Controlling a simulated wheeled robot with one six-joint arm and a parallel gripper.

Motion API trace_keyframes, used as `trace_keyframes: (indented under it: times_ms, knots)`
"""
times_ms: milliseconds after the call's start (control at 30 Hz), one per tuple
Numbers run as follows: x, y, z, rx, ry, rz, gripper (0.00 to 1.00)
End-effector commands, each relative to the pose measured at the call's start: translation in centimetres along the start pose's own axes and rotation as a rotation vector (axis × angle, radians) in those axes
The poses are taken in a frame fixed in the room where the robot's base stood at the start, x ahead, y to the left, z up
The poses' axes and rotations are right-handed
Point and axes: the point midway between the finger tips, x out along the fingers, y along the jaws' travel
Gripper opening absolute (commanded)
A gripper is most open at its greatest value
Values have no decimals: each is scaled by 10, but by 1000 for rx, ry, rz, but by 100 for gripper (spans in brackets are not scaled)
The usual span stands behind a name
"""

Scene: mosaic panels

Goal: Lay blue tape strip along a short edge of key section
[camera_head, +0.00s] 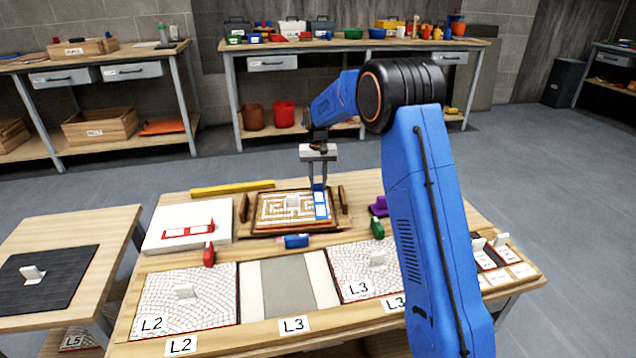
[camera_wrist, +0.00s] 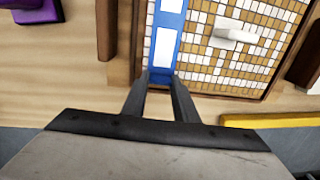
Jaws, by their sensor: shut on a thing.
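The key section (camera_head: 272,211) is a tan and white maze-patterned mosaic panel with a white upright handle, set in a brown wooden tray (camera_head: 252,233). The blue tape strip (camera_head: 321,208), with white patches, lies along the panel's right short edge. My gripper (camera_head: 318,186) is shut on the strip's far end. In the wrist view, my fingertips (camera_wrist: 161,76) are at the strip's end, and the strip (camera_wrist: 166,30) runs beside the mosaic (camera_wrist: 225,55). It looks flat and parallel to the edge; I cannot tell whether it touches the panel fully.
A blue tape roll or block (camera_head: 296,241), a red one (camera_head: 209,254) and a green one (camera_head: 377,228) stand nearby. A purple piece (camera_head: 379,206) is right of the tray. A yellow bar (camera_head: 232,188) lies behind.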

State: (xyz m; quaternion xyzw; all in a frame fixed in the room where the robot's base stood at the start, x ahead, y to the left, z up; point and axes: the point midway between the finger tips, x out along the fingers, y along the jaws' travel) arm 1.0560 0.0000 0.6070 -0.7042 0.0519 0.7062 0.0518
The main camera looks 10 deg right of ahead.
Motion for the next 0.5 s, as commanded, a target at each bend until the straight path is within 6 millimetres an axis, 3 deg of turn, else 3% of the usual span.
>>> trace_keyframes:
  times_ms: [267, 300, 367, 500]
  knots:
    - [1, 0, 0, 0, 1, 0, 6]
    - [1, 0, 0, 0, 0, 0, 29]
    - [1, 0, 0, 0, 1, 0, 43]
    - [1, 0, 0, 0, 1, 0, 45]
